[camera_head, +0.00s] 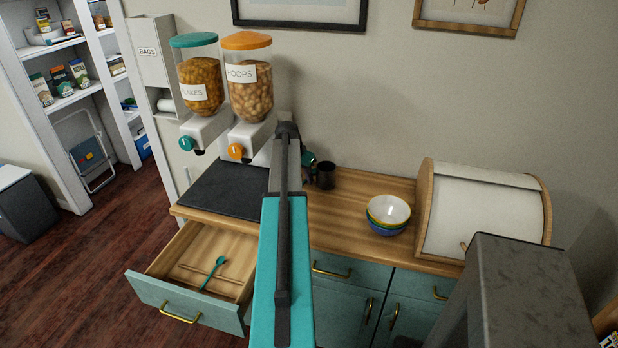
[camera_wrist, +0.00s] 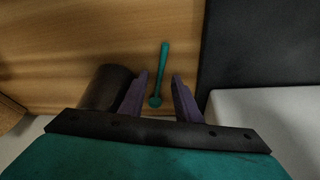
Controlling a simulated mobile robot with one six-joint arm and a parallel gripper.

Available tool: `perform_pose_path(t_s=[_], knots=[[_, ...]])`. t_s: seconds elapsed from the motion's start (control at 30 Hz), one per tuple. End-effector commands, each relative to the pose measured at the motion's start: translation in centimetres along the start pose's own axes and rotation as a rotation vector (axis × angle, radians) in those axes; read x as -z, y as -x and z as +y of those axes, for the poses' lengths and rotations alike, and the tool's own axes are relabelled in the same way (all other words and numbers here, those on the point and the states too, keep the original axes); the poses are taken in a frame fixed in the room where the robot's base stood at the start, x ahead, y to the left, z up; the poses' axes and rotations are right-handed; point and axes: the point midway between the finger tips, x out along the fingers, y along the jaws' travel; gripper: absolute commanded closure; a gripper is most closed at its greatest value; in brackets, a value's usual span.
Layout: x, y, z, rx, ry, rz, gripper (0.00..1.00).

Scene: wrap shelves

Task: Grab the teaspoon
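In the wrist view, a small teal spoon (camera_wrist: 163,62) lies on the wooden counter with its bowl toward my gripper. My gripper (camera_wrist: 160,82) is open, its two purple fingers on either side of the bowl with gaps to both. I cannot tell how high the fingers are above the counter. In the head view my gripper (camera_head: 308,160) is beside the dark mug, partly hidden behind my arm, and the counter spoon is hidden there. Another teal spoon (camera_head: 213,273) lies in the open drawer (camera_head: 242,249).
The dark mug (camera_head: 326,175) stands close beside one finger, also seen in the wrist view (camera_wrist: 106,90). A black mat (camera_head: 226,190) and cereal dispensers (camera_head: 250,95) are to the left. Stacked bowls (camera_head: 388,210) and a bread box (camera_head: 480,210) are to the right.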

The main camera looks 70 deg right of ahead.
Motion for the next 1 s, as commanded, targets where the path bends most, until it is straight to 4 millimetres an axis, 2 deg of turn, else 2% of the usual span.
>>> perform_pose_path(t_s=[0.03,0.2,0.73,1.0], knots=[[0.0,0.0,0.0,0.0,0.0,0.0,0.73],[0.0,0.0,0.0,0.0,0.0,0.0,1.0],[0.0,0.1,0.1,0.0,-0.001,0.001,1.0],[0.3,1.4,0.2,0.0,-0.001,0.001,1.0]])
